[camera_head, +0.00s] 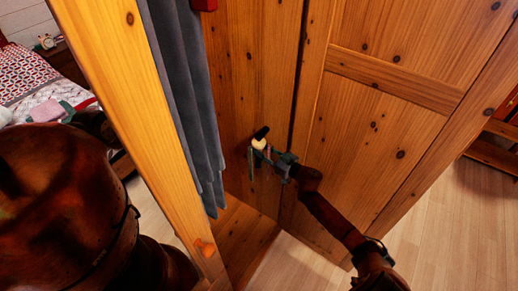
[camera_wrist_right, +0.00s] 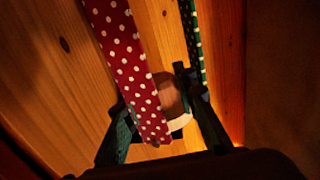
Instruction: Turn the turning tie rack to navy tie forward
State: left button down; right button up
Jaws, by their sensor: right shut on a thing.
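My right gripper (camera_head: 273,156) is inside the open wardrobe, shut on a small part that I take for the turning tie rack (camera_head: 259,143), pale with a dark end. In the right wrist view my gripper (camera_wrist_right: 163,112) has a brown round piece with a white edge (camera_wrist_right: 178,122) between its fingers. A red tie with white dots (camera_wrist_right: 127,70) hangs in front of the left finger. A dark green dotted tie (camera_wrist_right: 193,45) hangs behind the right finger. I cannot make out a navy tie. My left gripper is not in view.
A grey-blue cloth (camera_head: 185,90) hangs at the left of the wardrobe opening, behind an orange wood post (camera_head: 135,100). Wardrobe panels (camera_head: 375,130) stand close to my right forearm. A bed (camera_head: 40,75) is at the far left. Pale floor (camera_head: 450,230) lies bare at the right.

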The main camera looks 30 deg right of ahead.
jog(key=o, duration=1.2)
jog(key=shift+c, duration=0.2)
jog(key=v, duration=1.2)
